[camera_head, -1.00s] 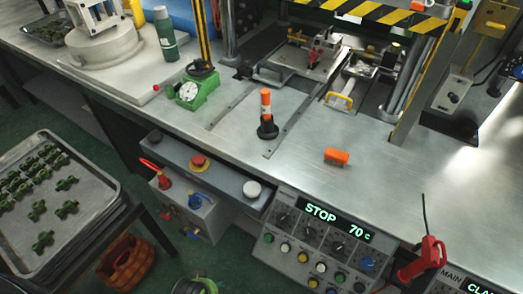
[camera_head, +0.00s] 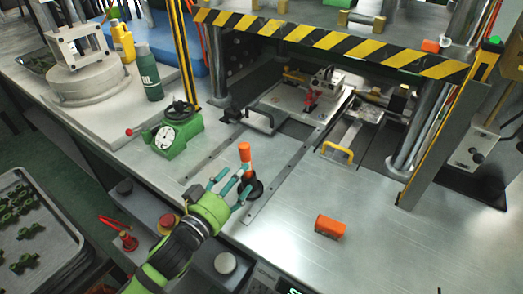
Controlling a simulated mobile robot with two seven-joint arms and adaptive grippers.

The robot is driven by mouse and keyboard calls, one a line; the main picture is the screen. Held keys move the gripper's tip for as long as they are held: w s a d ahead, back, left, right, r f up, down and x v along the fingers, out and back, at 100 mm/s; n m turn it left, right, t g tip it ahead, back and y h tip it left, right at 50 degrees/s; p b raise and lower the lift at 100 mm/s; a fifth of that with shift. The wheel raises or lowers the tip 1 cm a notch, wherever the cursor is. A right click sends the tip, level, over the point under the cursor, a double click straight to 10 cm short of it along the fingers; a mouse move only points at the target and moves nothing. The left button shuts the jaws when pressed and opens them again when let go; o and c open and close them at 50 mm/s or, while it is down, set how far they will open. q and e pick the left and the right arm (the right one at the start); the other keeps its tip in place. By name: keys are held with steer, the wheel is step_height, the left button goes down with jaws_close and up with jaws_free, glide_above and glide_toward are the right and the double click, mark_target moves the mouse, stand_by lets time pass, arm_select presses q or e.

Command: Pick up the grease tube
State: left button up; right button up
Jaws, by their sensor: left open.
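The tube (camera_head: 244,152), which I take for the grease tube, stands upright on the metal table with an orange top, a pale band and a wide black base. My left gripper (camera_head: 238,183) reaches in from the lower left, with a green body and teal fingers. Its fingers are open and spread close to the tube's lower part. They partly overlap it in the picture, and I cannot tell whether they touch it. My right gripper is not in view.
The press with a striped bar (camera_head: 330,42) is behind. The table's right front is clear.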

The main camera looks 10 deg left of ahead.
mark_target(249, 161)
arm_select(q)
steer(key=shift+w+d+r, duration=0.1)
steer(key=shift+w+r, duration=0.2)
steer(key=x, duration=0.1)
steer(key=p+x, duration=0.1)
steer(key=shift+w+r, duration=0.2)
steer(key=shift+w, duration=0.25)
steer(key=shift+p+x, duration=0.45)
steer(key=shift+x, duration=0.7)
steer(key=shift+w+f, duration=0.25)
steer(key=shift+w, duration=0.1)
jaws_close()
steer(key=shift+r, duration=0.1)
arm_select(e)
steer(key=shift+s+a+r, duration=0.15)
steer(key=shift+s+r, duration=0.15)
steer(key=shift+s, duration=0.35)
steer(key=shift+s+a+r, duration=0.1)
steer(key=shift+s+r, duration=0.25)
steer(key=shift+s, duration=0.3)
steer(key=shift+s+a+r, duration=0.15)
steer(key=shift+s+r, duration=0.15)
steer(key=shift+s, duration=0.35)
